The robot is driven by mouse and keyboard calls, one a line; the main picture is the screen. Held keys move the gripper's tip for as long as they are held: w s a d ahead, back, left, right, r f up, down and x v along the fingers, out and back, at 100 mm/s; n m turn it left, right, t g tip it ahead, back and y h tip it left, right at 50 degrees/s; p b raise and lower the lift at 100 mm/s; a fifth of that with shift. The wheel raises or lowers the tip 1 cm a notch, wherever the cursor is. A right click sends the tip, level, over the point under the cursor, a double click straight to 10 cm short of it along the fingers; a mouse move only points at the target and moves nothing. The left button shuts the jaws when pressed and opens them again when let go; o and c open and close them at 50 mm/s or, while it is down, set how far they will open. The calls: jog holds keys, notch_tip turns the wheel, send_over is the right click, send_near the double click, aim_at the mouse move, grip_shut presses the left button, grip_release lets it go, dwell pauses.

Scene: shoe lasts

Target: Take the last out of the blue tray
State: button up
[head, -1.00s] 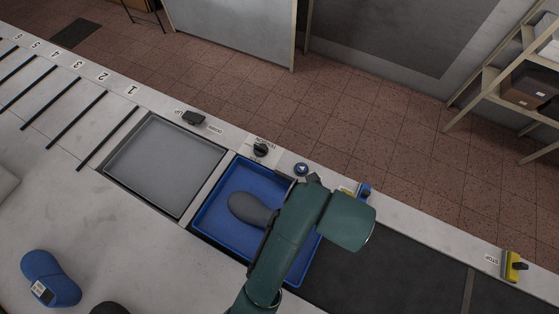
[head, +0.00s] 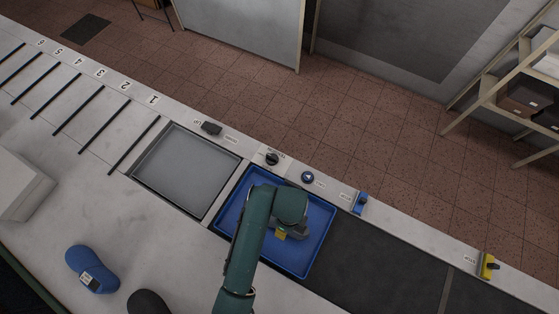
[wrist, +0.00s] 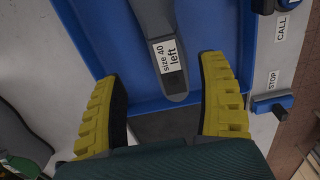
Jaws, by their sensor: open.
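The dark grey last (wrist: 155,22) lies in the blue tray (head: 319,228), which also shows in the wrist view (wrist: 205,28). Its white label reads "size 40 left". In the head view my arm hides the last. In the wrist view my gripper (wrist: 160,75) is open, with a yellow finger on either side of the last's labelled, narrower end. The fingertips are apart from the last, and nothing is between the finger pads. In the head view my gripper (head: 283,236) hangs over the tray, with one yellow finger showing.
A grey tray (head: 187,172) sits left of the blue one. A blue last (head: 92,269) and a dark one (head: 148,302) lie on the counter at lower left.

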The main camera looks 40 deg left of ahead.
jog(key=f, duration=0.2)
jog(key=a+f, duration=0.1)
jog(key=f, duration=0.3)
jog(key=shift+w+a, duration=0.15)
jog(key=shift+w, duration=0.1)
grip_shut()
